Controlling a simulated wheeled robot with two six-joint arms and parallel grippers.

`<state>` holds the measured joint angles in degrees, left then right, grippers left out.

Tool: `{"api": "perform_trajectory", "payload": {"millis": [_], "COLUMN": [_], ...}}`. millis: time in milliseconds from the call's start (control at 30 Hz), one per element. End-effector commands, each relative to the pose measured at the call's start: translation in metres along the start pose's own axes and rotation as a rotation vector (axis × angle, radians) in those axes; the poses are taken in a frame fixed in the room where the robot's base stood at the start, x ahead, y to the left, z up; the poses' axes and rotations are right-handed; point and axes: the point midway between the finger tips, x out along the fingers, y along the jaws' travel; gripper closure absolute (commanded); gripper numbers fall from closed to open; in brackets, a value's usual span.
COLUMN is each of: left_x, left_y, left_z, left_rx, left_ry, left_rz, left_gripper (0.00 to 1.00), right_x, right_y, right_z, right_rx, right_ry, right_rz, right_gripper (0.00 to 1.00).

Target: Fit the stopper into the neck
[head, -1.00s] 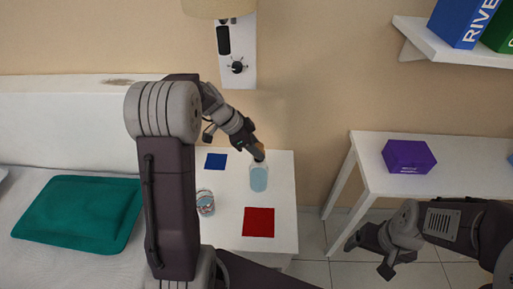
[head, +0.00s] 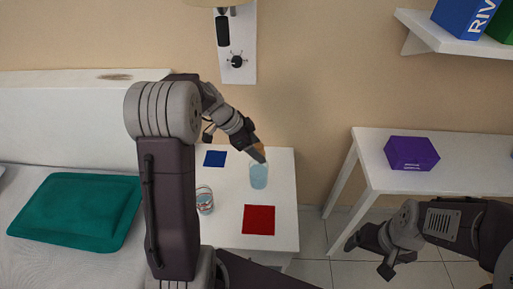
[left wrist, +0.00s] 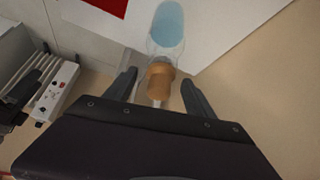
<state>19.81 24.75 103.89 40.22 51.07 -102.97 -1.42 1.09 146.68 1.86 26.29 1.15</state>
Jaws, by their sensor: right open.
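A clear bottle (head: 259,178) with pale blue contents stands on the white table; it also shows in the left wrist view (left wrist: 167,25). The orange-brown stopper (left wrist: 160,80) is at the bottle's neck, in line with it; I cannot tell how deep it sits. My left gripper (left wrist: 160,88) is around the stopper, with a visible gap between each finger and it, so it looks open. In the head view the left gripper (head: 258,153) is just above the bottle and partly hides the neck. My right gripper (head: 369,257) is open and empty at the lower right, away from the bottle.
On the white table (head: 284,195) are a red square (head: 259,220), a blue square (head: 215,159) and a patterned can (head: 205,199). A purple box (head: 411,153) stands on the right table. A sofa with a teal cushion (head: 78,212) is at left.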

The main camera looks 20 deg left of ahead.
Motion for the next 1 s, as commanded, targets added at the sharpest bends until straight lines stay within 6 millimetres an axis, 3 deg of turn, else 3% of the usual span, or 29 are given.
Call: {"api": "perform_trajectory", "payload": {"millis": [267,500,700,1000], "left_x": [-0.006,-0.059,-0.087,-0.091], "left_y": [-0.001,-0.001,0.0,0.0], "left_z": [-0.001,-0.002,-0.001,0.0], "left_rx": [0.0,-0.002,0.0,0.0], "left_ry": [0.0,0.001,0.0,0.0], "left_rz": [-0.002,-0.005,-0.001,0.0], "left_gripper": [0.37,0.37,0.37,0.37], "right_x": [-0.002,-0.017,-0.022,-0.022], "right_y": [0.0,0.0,0.0,0.0], "right_z": [0.0,-0.002,-0.002,-0.002], "right_rx": [0.0,0.0,0.0,0.0], "right_ry": [0.0,0.0,0.0,0.0], "right_rz": [0.0,0.0,0.0,0.0], "right_gripper": [0.15,0.15,0.15,0.15]}}
